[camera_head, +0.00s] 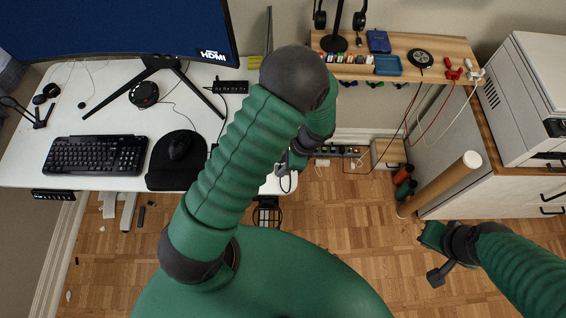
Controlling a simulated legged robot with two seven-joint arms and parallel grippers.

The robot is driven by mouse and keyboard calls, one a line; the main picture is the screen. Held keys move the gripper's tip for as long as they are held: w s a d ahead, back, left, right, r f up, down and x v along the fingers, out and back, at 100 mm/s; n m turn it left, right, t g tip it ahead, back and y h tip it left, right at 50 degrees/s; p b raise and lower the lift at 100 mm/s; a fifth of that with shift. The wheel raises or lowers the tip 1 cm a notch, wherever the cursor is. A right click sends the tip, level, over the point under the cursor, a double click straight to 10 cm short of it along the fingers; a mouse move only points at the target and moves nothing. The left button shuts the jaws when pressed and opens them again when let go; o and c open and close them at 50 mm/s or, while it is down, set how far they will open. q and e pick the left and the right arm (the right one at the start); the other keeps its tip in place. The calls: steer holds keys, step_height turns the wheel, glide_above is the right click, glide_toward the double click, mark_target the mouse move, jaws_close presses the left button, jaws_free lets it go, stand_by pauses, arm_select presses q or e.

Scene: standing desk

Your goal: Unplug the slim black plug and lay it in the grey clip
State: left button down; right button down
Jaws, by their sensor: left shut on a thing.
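My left gripper (284,168) is at the right edge of the white desk, mostly behind my own green arm. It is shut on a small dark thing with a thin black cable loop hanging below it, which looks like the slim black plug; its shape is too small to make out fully. A power strip (341,150) with plugs in it lies just right of the gripper, by the wall. I cannot make out the grey clip for certain. My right gripper (434,257) is over the wooden floor at the lower right, apart from everything; its jaw opening is unclear.
A wooden shelf (455,47) with a blue tray (388,65) and small coloured items is at the upper right. A cardboard tube (440,184) leans by a white cabinet (470,180).

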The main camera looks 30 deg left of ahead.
arm_select(q)
steer(key=c, duration=0.9)
jaws_free()
steer(key=p+v, duration=0.1)
steer(key=v, duration=1.5)
steer(key=shift+d+r, duration=0.15)
steer(key=shift+r, duration=0.2)
steer(key=shift+w, duration=0.1)
steer(key=s+a+r+n+t+h, duration=0.1)
steer(key=s+n+t+h, duration=0.2)
steer(key=s+n+t, duration=0.2)
steer(key=s+n, duration=0.3)
steer(key=n, duration=0.3)
steer(key=shift+a+n+h, duration=0.3)
steer(key=shift+h, duration=0.1)
